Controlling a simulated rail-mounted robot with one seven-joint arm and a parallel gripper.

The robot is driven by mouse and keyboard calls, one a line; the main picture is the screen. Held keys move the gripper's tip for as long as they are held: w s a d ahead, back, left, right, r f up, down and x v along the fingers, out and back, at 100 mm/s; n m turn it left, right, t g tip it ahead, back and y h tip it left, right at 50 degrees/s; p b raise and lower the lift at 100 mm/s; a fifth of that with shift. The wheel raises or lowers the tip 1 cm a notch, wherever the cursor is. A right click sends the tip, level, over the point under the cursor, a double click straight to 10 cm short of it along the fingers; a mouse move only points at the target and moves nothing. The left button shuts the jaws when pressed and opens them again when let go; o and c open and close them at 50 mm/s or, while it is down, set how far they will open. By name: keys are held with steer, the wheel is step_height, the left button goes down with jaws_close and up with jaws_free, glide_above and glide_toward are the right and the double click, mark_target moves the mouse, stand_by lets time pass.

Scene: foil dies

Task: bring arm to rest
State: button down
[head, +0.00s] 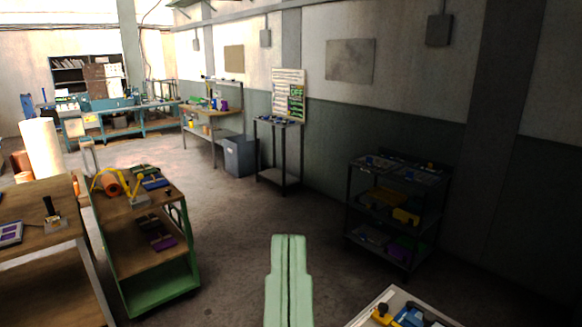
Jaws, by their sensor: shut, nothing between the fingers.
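My gripper (289,240) shows at the bottom middle of the head view as two pale green fingers pointing up the picture. The fingers are side by side with only a thin dark seam between them, so it is shut and empty. It appears over the open floor, and I see it touching nothing. The rest of my arm is out of the frame.
A green cart (160,302) with tools stands left, beside a wooden table (40,265). A dark shelf rack (350,215) stands right against the wall. A pale-edged tray or table (360,318) with blue and yellow items cuts into the bottom right. The floor (235,225) between is clear.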

step_height(320, 180, up, 24)
steer(key=p, duration=1.9)
steer(key=shift+w+f, duration=0.15)
steer(key=shift+f, duration=0.1)
